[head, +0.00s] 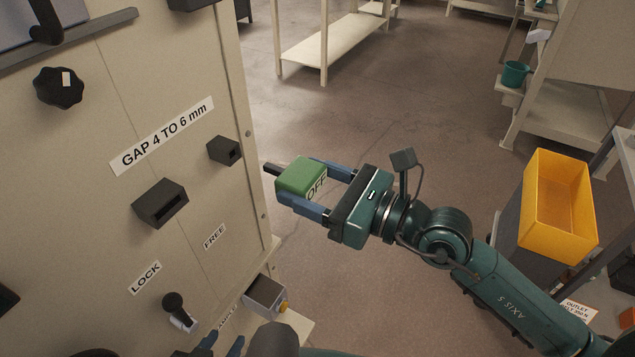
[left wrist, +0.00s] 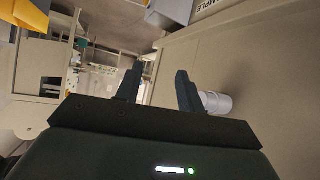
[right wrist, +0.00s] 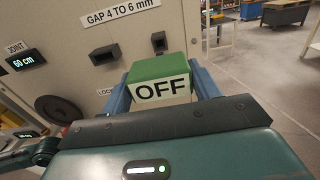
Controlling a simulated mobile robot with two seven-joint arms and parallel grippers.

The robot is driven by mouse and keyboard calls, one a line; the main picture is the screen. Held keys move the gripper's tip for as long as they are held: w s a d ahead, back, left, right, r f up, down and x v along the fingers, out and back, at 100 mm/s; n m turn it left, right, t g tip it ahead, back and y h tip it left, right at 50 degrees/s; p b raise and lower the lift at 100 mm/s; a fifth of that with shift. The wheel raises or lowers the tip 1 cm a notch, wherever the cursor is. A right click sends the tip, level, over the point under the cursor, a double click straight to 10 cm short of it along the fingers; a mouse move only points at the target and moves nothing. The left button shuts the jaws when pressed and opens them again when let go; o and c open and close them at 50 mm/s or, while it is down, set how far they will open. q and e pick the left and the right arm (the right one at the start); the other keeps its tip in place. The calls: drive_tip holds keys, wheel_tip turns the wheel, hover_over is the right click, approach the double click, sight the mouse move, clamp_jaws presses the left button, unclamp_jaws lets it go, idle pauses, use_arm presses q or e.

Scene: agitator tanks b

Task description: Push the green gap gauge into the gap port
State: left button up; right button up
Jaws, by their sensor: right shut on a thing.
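The green gap gauge (head: 301,177) is a green block with a white OFF label and a short dark tip pointing left toward the panel. My right gripper (head: 304,183) is shut on its sides and holds it in the air, apart from the panel. In the right wrist view the gauge (right wrist: 160,82) sits between the blue fingers. Below the "GAP 4 TO 6 mm" label are a wide slotted black box (head: 160,203) and a smaller black box (head: 225,150); I cannot tell which is the gap port. My left gripper (left wrist: 157,90) is open and empty, low by the panel.
A yellow bin (head: 558,207) is at the right. The floor between is clear.

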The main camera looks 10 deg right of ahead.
sight(280, 170)
drive_tip(key=shift+p+x, duration=0.3)
drive_tip(key=shift+x, duration=1.6)
use_arm(q)
drive_tip(key=shift+s+a+f, duration=0.15)
drive_tip(key=shift+s+a, duration=0.05)
drive_tip(key=shift+a, duration=0.05)
use_arm(e)
drive_tip(key=shift+w+a, duration=0.2)
drive_tip(key=shift+a, duration=0.15)
use_arm(q)
drive_tip(key=shift+w+r+p, duration=0.15)
drive_tip(key=shift+r+p, duration=0.35)
use_arm(e)
drive_tip(key=shift+w+a+r, duration=0.1)
drive_tip(key=shift+w+a, duration=0.05)
drive_tip(key=shift+a, duration=0.05)
drive_tip(key=shift+p+x, duration=0.4)
drive_tip(key=shift+x, duration=1.85)
use_arm(q)
drive_tip(key=shift+r, duration=0.35)
use_arm(e)
drive_tip(key=o, duration=1.5)
